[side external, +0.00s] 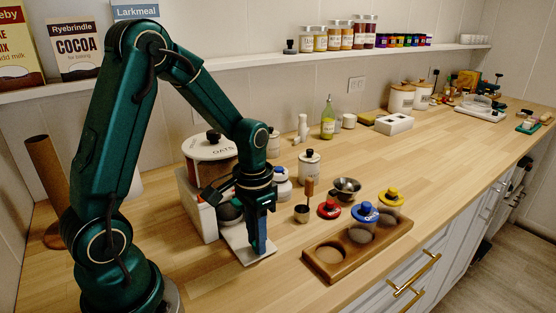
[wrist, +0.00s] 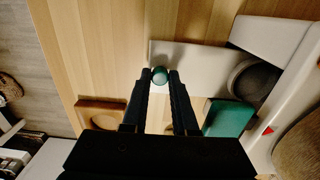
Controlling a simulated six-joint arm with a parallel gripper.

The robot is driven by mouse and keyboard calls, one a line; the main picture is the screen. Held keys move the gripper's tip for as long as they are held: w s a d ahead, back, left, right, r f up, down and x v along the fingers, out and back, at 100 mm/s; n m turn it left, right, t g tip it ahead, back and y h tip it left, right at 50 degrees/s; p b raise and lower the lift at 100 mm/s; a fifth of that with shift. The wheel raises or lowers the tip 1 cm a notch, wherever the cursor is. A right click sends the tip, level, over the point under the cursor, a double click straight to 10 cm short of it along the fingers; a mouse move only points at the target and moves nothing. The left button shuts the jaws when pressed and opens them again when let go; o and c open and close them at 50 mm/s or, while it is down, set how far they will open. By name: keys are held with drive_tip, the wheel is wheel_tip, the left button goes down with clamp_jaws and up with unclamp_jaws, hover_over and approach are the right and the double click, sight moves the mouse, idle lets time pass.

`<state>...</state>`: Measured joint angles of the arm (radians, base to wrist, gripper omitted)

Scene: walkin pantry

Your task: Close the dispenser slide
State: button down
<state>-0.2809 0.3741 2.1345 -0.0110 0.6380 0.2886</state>
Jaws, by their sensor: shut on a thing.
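The dispenser (side external: 193,207) is a white body with a round canister marked OATS (side external: 210,152) on top, standing left of the middle in the side view. It fills the right edge of the wrist view (wrist: 290,95). A flat white plate (wrist: 190,58) sticks out from its foot; it also shows in the side view (side external: 243,252). A small green round knob (wrist: 158,75) lies between my fingertips, seen over the plate. My gripper (side external: 259,245) points down and is shut on this knob. I cannot tell how the knob joins the slide.
A dark round bowl (wrist: 254,80) sits at the dispenser's foot. A wooden tray (side external: 345,255) with lidded jars stands to the right. A small metal cup (side external: 302,213), a red lid (side external: 328,209) and a metal bowl (side external: 346,188) lie between. The counter in front is bare.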

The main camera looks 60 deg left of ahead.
drive_tip(key=shift+w+a, duration=0.1)
drive_tip(key=shift+a, duration=0.2)
drive_tip(key=c, duration=0.7)
unclamp_jaws()
drive_tip(key=shift+d, duration=0.1)
wheel_tip(320, 180, up, 12)
drive_tip(key=shift+r, duration=0.1)
drive_tip(key=shift+s+d+r+t, duration=0.2)
drive_tip(key=shift+s+d+t, duration=0.85)
drive_tip(key=shift+s, duration=0.35)
drive_tip(key=shift+s+d+r+t, duration=0.25)
drive_tip(key=shift+s+d+t, duration=0.55)
drive_tip(key=shift+s+d, duration=0.55)
drive_tip(key=shift+s+d+r+t, duration=0.2)
drive_tip(key=shift+s+d+t, duration=0.85)
drive_tip(key=shift+s, duration=0.4)
